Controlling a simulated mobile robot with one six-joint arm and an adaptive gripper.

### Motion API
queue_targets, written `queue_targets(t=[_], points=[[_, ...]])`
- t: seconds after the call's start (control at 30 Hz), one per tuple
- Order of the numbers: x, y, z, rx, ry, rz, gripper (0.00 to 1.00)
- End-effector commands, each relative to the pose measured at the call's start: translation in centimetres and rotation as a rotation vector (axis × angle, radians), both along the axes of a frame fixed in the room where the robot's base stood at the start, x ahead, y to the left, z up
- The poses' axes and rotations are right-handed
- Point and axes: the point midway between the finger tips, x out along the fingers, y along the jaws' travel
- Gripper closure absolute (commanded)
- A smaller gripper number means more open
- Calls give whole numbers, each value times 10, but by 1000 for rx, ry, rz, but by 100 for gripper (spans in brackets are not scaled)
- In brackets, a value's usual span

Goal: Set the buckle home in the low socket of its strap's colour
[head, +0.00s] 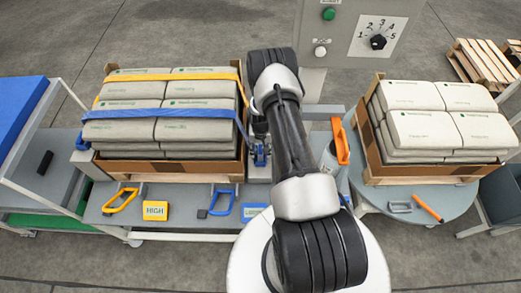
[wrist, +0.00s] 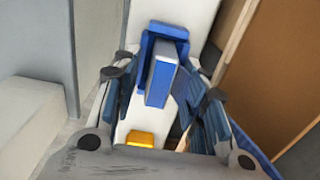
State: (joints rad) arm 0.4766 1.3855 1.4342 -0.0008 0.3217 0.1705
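A blue strap (head: 158,113) crosses the left stack of bags and runs to my gripper at the box's right side. The blue buckle (wrist: 160,82) is a block between my gripper's fingers (wrist: 162,88) in the wrist view. The fingers appear closed around it, though their contact is partly hidden. A blue bracket (wrist: 167,31) lies directly beyond the buckle, against a white surface; I cannot tell whether the buckle is seated in it. A small yellow part (wrist: 140,138) shows nearer the wrist. In the head view my gripper (head: 261,153) is small and partly covered by my arm.
A yellow strap (head: 170,76) also crosses the left stack. A yellow handle (head: 121,201), a yellow HIGH sign (head: 155,211), a blue handle (head: 223,203) and a blue sign (head: 256,211) are along the front. A cardboard box wall (wrist: 275,85) stands close at right.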

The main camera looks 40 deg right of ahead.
Motion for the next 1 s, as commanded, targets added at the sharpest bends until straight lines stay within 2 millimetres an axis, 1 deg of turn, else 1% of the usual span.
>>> queue_targets(t=[0.17, 0.3, 0.4, 0.5, 0.67, 0.77, 0.87, 0.97, 1.0], points=[[1, -1, 30, -1, -3, 0, 60], [2, -1, 63, -2, -4, 0, 60], [2, -1, 84, -1, -3, 0, 60], [1, 0, 101, 0, -2, 0, 60], [1, 0, 118, 0, -1, 0, 60], [4, 1, 130, -3, -6, 6, 60], [14, 7, 163, -12, -25, 32, 60], [27, 20, 220, -26, -54, 79, 60], [29, 28, 246, -32, -66, 101, 60]])
